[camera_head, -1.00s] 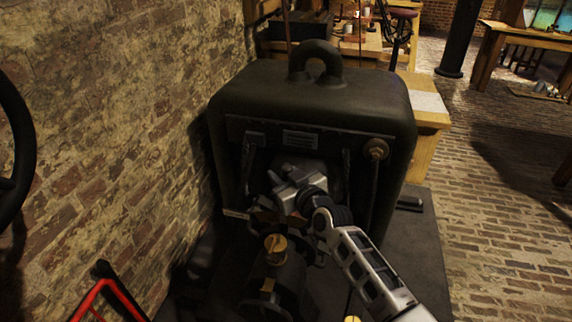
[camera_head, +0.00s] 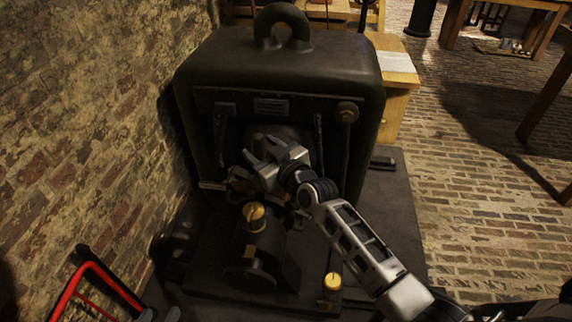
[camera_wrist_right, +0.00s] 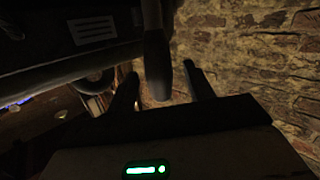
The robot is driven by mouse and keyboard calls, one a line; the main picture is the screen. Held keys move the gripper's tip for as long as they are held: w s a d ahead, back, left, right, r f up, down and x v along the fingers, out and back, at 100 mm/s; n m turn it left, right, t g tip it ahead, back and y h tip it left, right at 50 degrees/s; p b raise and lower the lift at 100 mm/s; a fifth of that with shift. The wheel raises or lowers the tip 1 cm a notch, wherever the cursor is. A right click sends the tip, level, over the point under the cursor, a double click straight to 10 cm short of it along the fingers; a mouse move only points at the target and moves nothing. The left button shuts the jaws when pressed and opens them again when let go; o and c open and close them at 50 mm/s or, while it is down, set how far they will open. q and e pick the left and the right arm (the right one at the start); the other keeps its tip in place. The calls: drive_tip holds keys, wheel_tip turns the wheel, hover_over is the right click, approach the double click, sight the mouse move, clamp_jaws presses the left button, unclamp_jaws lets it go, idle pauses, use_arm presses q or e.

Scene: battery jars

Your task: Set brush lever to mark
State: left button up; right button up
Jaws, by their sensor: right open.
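The dark machine (camera_head: 290,65) has a front panel with a label plate (camera_head: 270,106) and hanging levers. The left lever (camera_head: 221,132) hangs near the wall side, and another lever (camera_head: 318,138) hangs to the right. My right gripper (camera_head: 252,151) is in front of the panel, between these levers. In the right wrist view, its two fingers (camera_wrist_right: 162,76) are apart. A dark lever with a thicker handle end (camera_wrist_right: 157,62) hangs between or just beyond them; contact cannot be told. The mark is not discernible. My left gripper is not visible.
A brass-topped black part (camera_head: 255,217) stands below my right gripper. A brass knob (camera_head: 332,282) stands on the dark base to the right. A brick wall (camera_head: 80,120) rises close on the left. A red frame (camera_head: 95,278) is at lower left.

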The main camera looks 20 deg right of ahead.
use_arm(q)
drive_tip(key=shift+p, duration=0.65)
use_arm(e)
drive_tip(key=v, duration=1.2)
use_arm(q)
drive_tip(key=shift+r, duration=0.15)
use_arm(e)
drive_tip(key=shift+s, duration=0.1)
use_arm(q)
drive_tip(key=p, duration=0.2)
drive_tip(key=r+p, duration=0.1)
drive_tip(key=p, duration=0.1)
drive_tip(key=shift+a+r+g, duration=0.3)
use_arm(e)
drive_tip(key=s+a+f+m+g, duration=0.1)
drive_tip(key=s+f+g, duration=0.1)
drive_tip(key=s, duration=0.6)
drive_tip(key=s+a+f+m+g+h, duration=0.1)
drive_tip(key=s+a+f+g, duration=0.1)
drive_tip(key=s, duration=0.7)
drive_tip(key=shift+s+f+m+g, duration=0.15)
drive_tip(key=shift+f+m+g, duration=0.25)
drive_tip(key=shift+f+g, duration=0.25)
use_arm(q)
drive_tip(key=shift+s+y, duration=0.1)
drive_tip(key=shift+y, duration=0.2)
